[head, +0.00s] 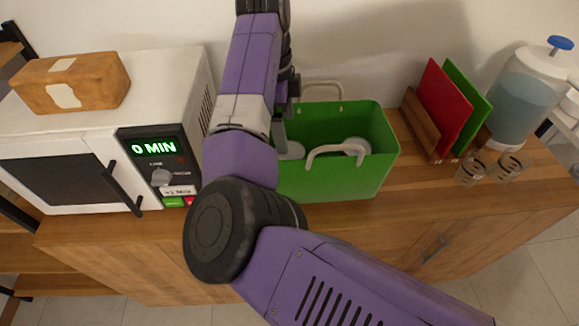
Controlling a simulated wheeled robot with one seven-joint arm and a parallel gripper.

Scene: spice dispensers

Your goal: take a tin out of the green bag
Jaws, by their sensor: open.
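The green bag (335,181) stands on the wooden counter in the middle of the head view, open at the top, with pale handles. Round, pale grey tin tops show inside: one tin (291,150) at the left and another (357,144) at the right, partly behind the front handle. My gripper (281,132) points down at the bag's left side, over or just inside the opening, close to the left tin. My purple arm hides most of the gripper and the bag's left edge. I see nothing held, and cannot tell whether a finger touches the tin.
A white microwave (90,135) with a brown package (72,82) on top stands left of the bag. To the right are a wooden rack (421,122) with red and green boards, two glasses (473,170), and a drink dispenser (523,95). A wall is behind.

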